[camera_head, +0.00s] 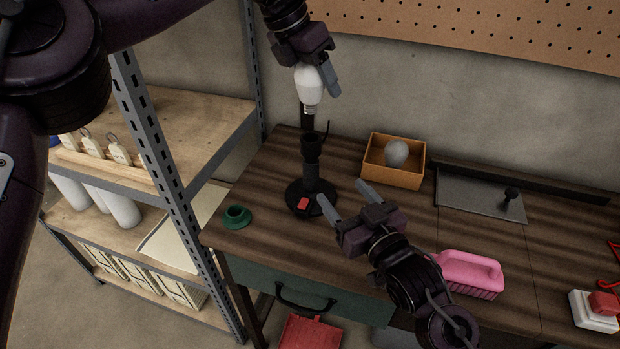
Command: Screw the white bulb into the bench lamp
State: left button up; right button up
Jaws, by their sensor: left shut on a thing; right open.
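My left gripper (318,72) is shut on the white bulb (309,88). It holds the bulb upright with its metal screw base pointing down, above the bench lamp. The black bench lamp (311,172) stands at the bench's left part, with a round base, a red switch (303,204) and an open socket at the top of its stem. The bulb is apart from the socket, with a clear gap between them. My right gripper (342,198) is open and empty, just right of the lamp base, its fingers pointing up and left.
An orange box (408,178) holding a grey bulb (397,152) stands behind right. A green ring-shaped piece (236,217) lies left of the lamp. A metal shelf (150,150) stands left; the wall is behind.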

aim_at(314, 159)
pick_arm(q)
jog(key=shift+w, duration=0.1)
pick_arm(e)
jog(key=x, duration=1.1)
jog(key=shift+w+a, duration=0.15)
jog(key=shift+w, duration=0.1)
pick_arm(q)
jog(key=shift+f, duration=0.1)
pick_arm(e)
grip_shut()
pick_arm(q)
jog(key=shift+w+f, duration=0.1)
jog(key=shift+f, duration=2.25)
